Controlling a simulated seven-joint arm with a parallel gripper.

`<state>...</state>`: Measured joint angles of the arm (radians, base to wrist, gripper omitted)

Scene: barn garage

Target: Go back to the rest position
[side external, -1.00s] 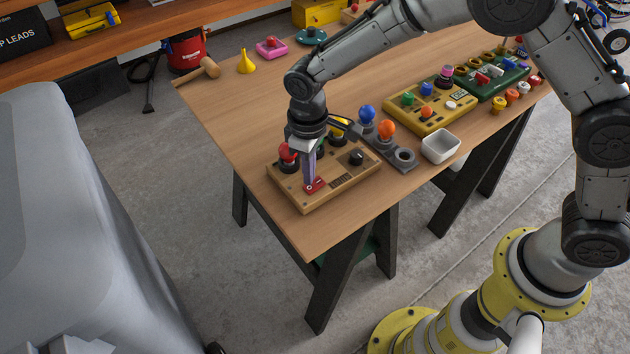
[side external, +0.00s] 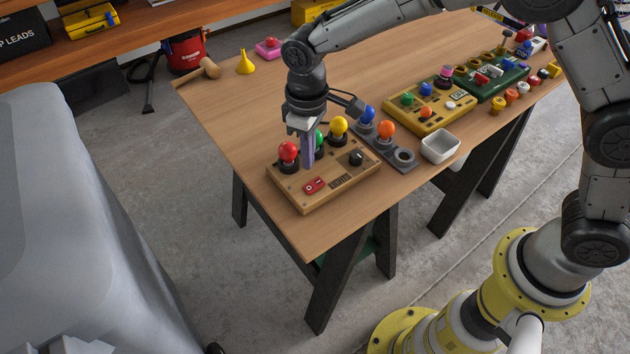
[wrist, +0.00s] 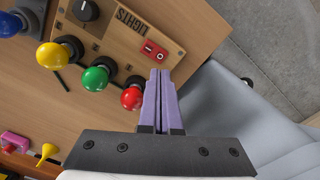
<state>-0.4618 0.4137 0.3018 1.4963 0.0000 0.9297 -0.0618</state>
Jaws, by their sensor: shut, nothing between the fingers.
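My gripper (side external: 308,158) is shut and empty, its purple fingers pointing down above the wooden lights box. In the wrist view, the closed fingers (wrist: 160,75) reach toward the box edge beside the red bulb. The lights box (side external: 335,188) has a red rocker switch (side external: 314,186), a black knob (side external: 356,158), and red (side external: 288,150), green (side external: 319,138) and yellow (side external: 338,125) bulbs. The fingers partly cover the space between the red and green bulbs in the side view. The switch (wrist: 155,51) also shows clear of the fingers in the wrist view.
A grey holder (side external: 404,157) with blue and orange bulbs stands behind the box, near a white bin (side external: 440,146). Yellow (side external: 430,108) and green (side external: 492,82) boards stand further right. A mallet (side external: 205,69) and yellow funnel (side external: 245,63) lie at the far left. The table's middle is clear.

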